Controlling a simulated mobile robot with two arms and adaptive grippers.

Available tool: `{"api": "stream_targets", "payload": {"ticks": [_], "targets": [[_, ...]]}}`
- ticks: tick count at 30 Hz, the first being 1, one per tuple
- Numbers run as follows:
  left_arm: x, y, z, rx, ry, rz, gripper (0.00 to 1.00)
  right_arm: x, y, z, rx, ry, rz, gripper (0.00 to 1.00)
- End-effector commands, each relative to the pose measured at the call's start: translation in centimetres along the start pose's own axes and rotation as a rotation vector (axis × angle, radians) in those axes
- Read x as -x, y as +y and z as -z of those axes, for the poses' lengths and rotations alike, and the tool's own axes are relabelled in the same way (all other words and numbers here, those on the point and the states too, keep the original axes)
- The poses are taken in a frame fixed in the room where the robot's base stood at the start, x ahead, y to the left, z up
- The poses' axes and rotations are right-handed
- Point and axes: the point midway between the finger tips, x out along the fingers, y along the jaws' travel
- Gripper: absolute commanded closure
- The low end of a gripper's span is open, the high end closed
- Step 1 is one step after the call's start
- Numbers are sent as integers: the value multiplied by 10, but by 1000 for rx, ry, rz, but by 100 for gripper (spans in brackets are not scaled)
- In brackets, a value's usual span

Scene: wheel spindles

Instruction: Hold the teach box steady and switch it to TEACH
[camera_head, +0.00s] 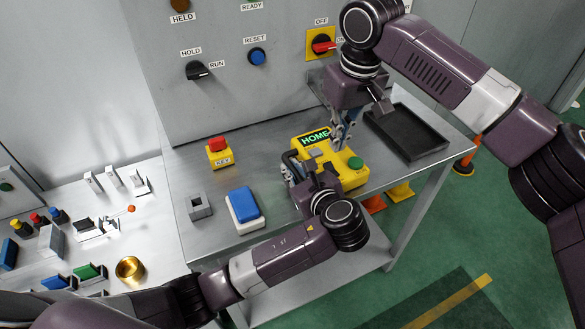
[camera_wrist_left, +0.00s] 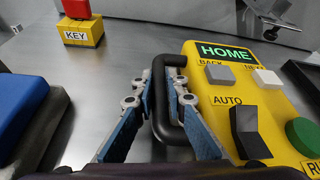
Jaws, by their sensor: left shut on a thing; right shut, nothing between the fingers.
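The yellow teach box (camera_head: 352,181) lies on the metal table; in the left wrist view (camera_wrist_left: 288,118) its green display (camera_wrist_left: 226,53) reads HOME. Below are grey BACK (camera_wrist_left: 219,75) and NEXT (camera_wrist_left: 267,78) buttons, a black switch (camera_wrist_left: 250,133) marked AUTO, and a green button (camera_wrist_left: 304,136). No TEACH label is readable. My left gripper (camera_head: 291,168) is shut on the black handle (camera_wrist_left: 162,100) at the box's left side. My right gripper (camera_head: 341,141) is shut and empty, pointing down over the box's far part. I cannot tell whether it touches the box, and it hides some of the top.
A black tray (camera_head: 409,134) lies right of the box. A yellow KEY box (camera_head: 220,155) with a red top, a blue-and-white block (camera_head: 243,210) and a grey square holder (camera_head: 199,207) stand left. Behind rises a panel (camera_head: 225,105) with knobs. The table's right front edge is close.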

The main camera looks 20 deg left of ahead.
Motion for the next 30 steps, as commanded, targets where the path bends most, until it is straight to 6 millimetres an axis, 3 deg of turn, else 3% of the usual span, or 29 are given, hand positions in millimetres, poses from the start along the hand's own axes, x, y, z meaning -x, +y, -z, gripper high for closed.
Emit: {"api": "stream_targets", "payload": {"ticks": [4, 5, 10, 20, 23, 30], "targets": [[0, 0, 0, 0, 1, 0, 100, 0, 0, 0, 0, 0, 0, 100], [0, 0, 0, 0, 1, 0, 86, 0, 0, 0, 0, 0, 0, 100], [0, 0, 0, 0, 1, 0, 67, 0, 0, 0, 0, 0, 0, 100], [4, -1, 0, 0, 0, 2, 67, 0, 0, 0, 0, 0, 0, 100], [15, -2, 0, 1, 1, 5, 67, 0, 0, 0, 0, 0, 0, 100], [65, -1, 1, 2, 5, 4, 67, 0, 0, 0, 0, 0, 0, 100]]}}
